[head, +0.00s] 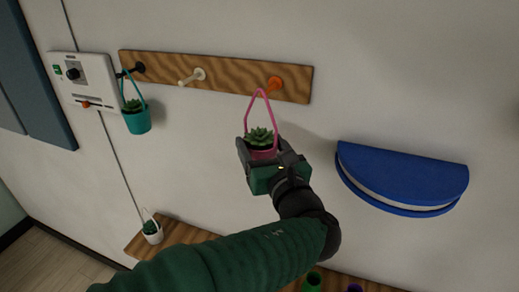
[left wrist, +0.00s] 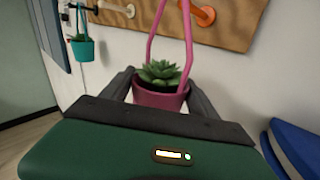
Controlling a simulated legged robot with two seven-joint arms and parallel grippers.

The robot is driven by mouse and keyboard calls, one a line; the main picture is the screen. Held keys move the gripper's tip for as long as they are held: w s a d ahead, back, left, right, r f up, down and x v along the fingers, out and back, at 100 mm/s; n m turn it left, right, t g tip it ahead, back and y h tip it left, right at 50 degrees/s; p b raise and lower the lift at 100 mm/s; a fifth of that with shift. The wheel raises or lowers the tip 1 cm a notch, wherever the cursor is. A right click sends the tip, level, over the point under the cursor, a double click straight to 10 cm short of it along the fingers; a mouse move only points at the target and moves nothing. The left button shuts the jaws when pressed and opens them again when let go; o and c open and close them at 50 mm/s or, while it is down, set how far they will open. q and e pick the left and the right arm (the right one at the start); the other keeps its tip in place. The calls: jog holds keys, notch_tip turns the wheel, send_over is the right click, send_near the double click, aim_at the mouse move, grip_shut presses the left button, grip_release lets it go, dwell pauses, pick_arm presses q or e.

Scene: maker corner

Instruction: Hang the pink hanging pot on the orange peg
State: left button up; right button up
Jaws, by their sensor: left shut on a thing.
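The pink hanging pot (head: 263,153) holds a green succulent and has a tall pink loop handle. My left gripper (head: 262,150) is shut on the pot's body; the left wrist view shows a finger on each side of the pot (left wrist: 160,97). The orange peg (head: 274,84) sticks out near the right end of the wooden peg board (head: 225,75). In the head view the loop's top is just left of the peg and slightly below it. I cannot tell whether they touch. In the left wrist view the peg (left wrist: 203,15) shows right of the loop. My right gripper is not in view.
A teal hanging pot (head: 137,119) hangs from the black peg (head: 138,68). The white peg (head: 198,75) is bare. A blue half-round shelf (head: 400,173) is on the wall at right. A white pot (head: 152,230) stands on a wooden shelf below.

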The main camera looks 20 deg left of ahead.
aim_at(266, 136)
pick_arm(q)
jog(key=shift+w+a, duration=0.2)
jog(key=shift+w, duration=0.7)
jog(key=shift+w+d, duration=0.2)
jog(key=shift+w, duration=0.9)
jog(key=shift+w+d+f, duration=0.15)
jog(key=shift+w+f, duration=0.3)
jog(key=shift+w+a+f, duration=0.1)
jog(key=shift+a+f, duration=0.1)
jog(key=shift+f, duration=0.1)
jog(key=shift+d+f, duration=0.1)
jog(key=shift+f, duration=0.05)
jog(key=o, duration=1.8)
jog(key=shift+w, duration=0.1)
jog(key=shift+o, duration=0.2)
